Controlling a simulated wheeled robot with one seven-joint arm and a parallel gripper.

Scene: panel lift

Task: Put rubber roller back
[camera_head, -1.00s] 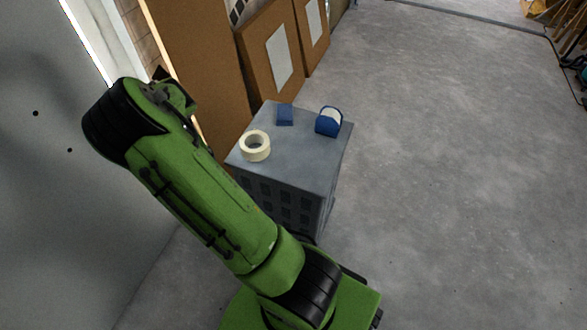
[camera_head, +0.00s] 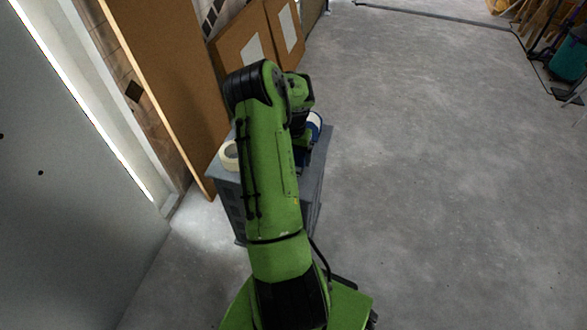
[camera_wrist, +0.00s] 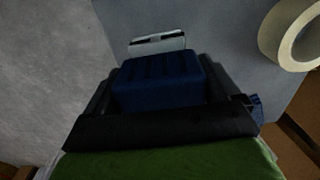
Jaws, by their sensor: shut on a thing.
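The blue-and-white thing, which looks like the rubber roller (camera_head: 315,122), is at the right part of the grey cabinet top (camera_head: 216,171), partly hidden by my arm. In the wrist view its blue body (camera_wrist: 158,82) lies between my dark fingers, with a white part beyond it. My gripper (camera_wrist: 160,62) is shut on it. In the head view my green arm hides most of the gripper. Whether the roller touches the cabinet top cannot be told.
A cream tape roll (camera_head: 230,156) lies on the cabinet's left side; it also shows in the wrist view (camera_wrist: 273,35). A small blue piece (camera_wrist: 256,101) shows beside the gripper. Brown boards (camera_head: 165,70) lean behind the cabinet. The concrete floor (camera_head: 430,160) at right is clear.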

